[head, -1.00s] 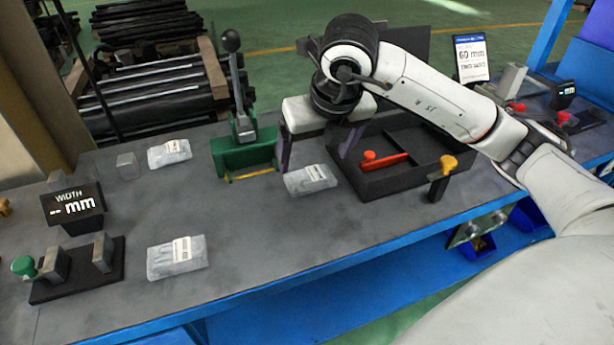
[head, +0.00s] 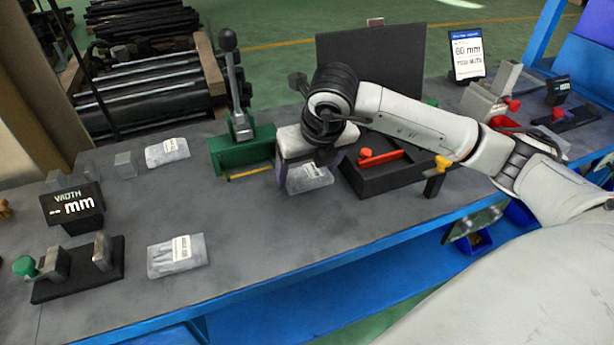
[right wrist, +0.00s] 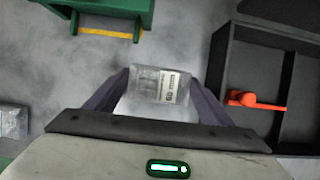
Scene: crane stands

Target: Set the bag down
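A clear bag with a white label (head: 311,177) is at the middle of the bench, between the green press and the black tray. My right gripper (head: 309,172) is low over it, one finger on each side. In the right wrist view the bag (right wrist: 160,86) sits between the two fingertips (right wrist: 160,92), very close to both. I cannot tell whether the fingers press on it, or whether its underside touches the bench. Two similar bags lie on the bench, one at the back left (head: 167,151) and one at the front (head: 177,256). My left gripper is not in view.
The green press (head: 240,152) with an upright lever stands left of my gripper. The black tray (head: 374,184) with a red-handled tool (head: 381,157) is on the right. A width display (head: 73,203) and fixture stand at left. The bench front-centre is clear.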

